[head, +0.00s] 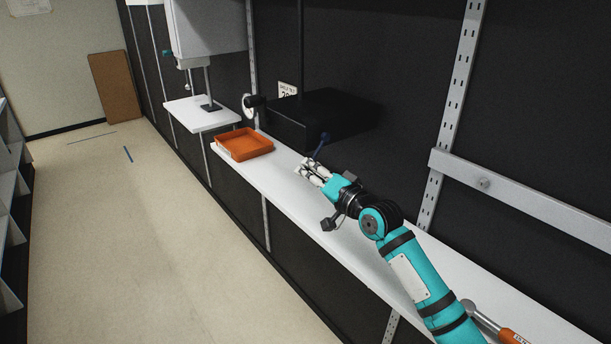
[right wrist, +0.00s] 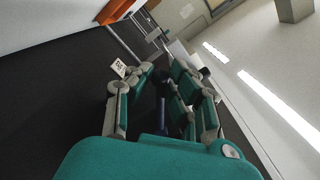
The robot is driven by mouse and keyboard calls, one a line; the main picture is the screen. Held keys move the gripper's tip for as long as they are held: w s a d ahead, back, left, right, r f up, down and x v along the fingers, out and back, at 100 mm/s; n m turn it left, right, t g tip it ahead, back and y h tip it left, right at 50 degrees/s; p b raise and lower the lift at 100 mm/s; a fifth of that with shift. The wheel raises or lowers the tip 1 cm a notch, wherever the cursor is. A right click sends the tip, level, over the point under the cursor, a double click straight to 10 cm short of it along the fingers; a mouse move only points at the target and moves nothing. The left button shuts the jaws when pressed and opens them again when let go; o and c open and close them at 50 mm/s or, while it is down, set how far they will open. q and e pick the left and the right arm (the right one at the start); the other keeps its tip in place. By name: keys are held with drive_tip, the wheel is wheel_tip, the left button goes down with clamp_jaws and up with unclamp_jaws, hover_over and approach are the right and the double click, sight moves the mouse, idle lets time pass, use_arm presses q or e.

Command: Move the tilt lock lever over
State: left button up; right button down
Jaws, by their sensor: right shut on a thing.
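The tilt lock lever (head: 321,143) is a dark blue lever with a rounded end, at the lower front of a black box-shaped unit (head: 290,130) on the wall. My right gripper (head: 311,165) is at the lever. In the right wrist view the blue lever (right wrist: 162,112) lies between the fingers of my right gripper (right wrist: 160,85), which are shut on it. The fingers hide part of the lever and its pivot. My left gripper is in neither view.
An orange tray (head: 233,151) sits on the long white shelf (head: 290,193), left of my right gripper. A small white shelf (head: 190,117) stands farther back. The floor aisle at left is clear.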

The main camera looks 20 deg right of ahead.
idle(0.3)
drive_tip(key=shift+w+d+f+b, duration=0.25)
drive_tip(key=shift+d+f+b, duration=0.1)
drive_tip(key=shift+d+b, duration=0.3)
drive_tip(key=shift+w+d+f+b, duration=0.2)
drive_tip(key=shift+d+f+b, duration=0.1)
drive_tip(key=shift+d+b, duration=0.25)
drive_tip(key=c, duration=1.1)
unclamp_jaws()
drive_tip(key=shift+s+r, duration=0.1)
drive_tip(key=shift+s, duration=0.05)
drive_tip(key=shift+c, duration=0.2)
drive_tip(key=v, duration=1.2)
